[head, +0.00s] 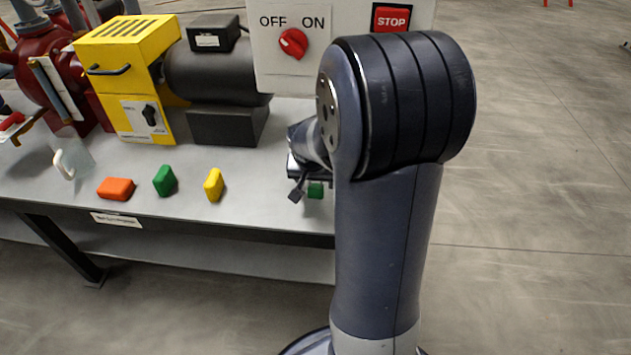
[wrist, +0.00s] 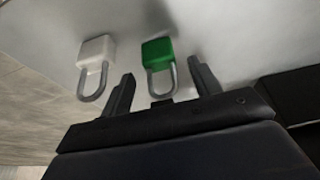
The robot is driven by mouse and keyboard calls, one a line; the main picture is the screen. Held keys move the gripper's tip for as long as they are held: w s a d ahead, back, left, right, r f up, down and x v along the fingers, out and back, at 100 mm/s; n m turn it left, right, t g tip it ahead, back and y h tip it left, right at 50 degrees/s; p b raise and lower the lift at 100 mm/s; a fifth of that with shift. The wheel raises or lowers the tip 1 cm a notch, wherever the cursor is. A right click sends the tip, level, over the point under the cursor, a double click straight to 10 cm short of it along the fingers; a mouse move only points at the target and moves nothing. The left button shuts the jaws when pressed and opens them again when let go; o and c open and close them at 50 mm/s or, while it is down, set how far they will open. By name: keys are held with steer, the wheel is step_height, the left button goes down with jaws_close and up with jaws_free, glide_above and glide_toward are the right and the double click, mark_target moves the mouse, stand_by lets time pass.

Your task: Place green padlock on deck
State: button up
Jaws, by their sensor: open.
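The green padlock (wrist: 158,52) lies on the pale grey deck (wrist: 220,25) in the wrist view, its metal shackle pointing toward my gripper. My gripper (wrist: 161,78) is open, with one finger on each side of the shackle. I see a gap on both sides, and the jaws are not closed on it. My arm hides much of the gripper there.
A white padlock (wrist: 97,50) lies close beside the green one. Orange (head: 116,189), green (head: 164,180) and yellow (head: 214,185) blocks lie on the deck to the left. A switch panel (head: 345,75) and a yellow machine (head: 128,75) stand behind.

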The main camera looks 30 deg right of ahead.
steer(key=p+v, duration=0.2)
steer(key=v, duration=0.8)
stand_by(2.0)
